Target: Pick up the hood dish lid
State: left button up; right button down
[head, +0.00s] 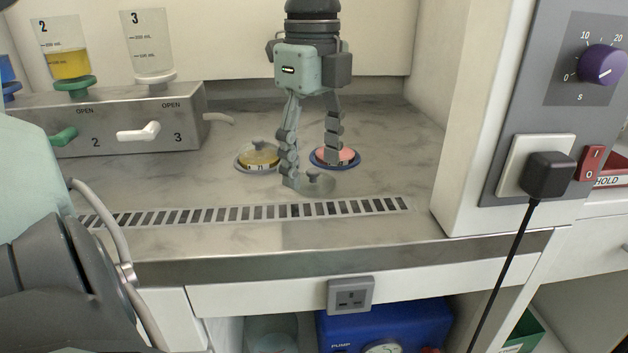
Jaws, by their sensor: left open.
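The hood dish lid (318,183), a small grey translucent disc with a knob, lies on the marbled hood floor just behind the slotted grille. My left gripper (312,168) points down over it with its fingers apart. One finger covers the lid's left edge; the other comes down farther back, in front of the pink dish. I cannot tell whether either finger touches the lid. The pink dish (348,157) sits in a blue ring and looks uncovered, partly hidden by that finger. My right gripper is not in view.
A yellow dish (259,156) with a knobbed lid sits to the left. A metal valve manifold (140,120) with bottles stands at the back left. The grille (250,212) runs along the front. The hood's side wall (470,120) bounds the right, with clear floor before it.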

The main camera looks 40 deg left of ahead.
pick_arm(q)
jog(key=shift+f, duration=0.5)
jog(key=c, duration=1.5)
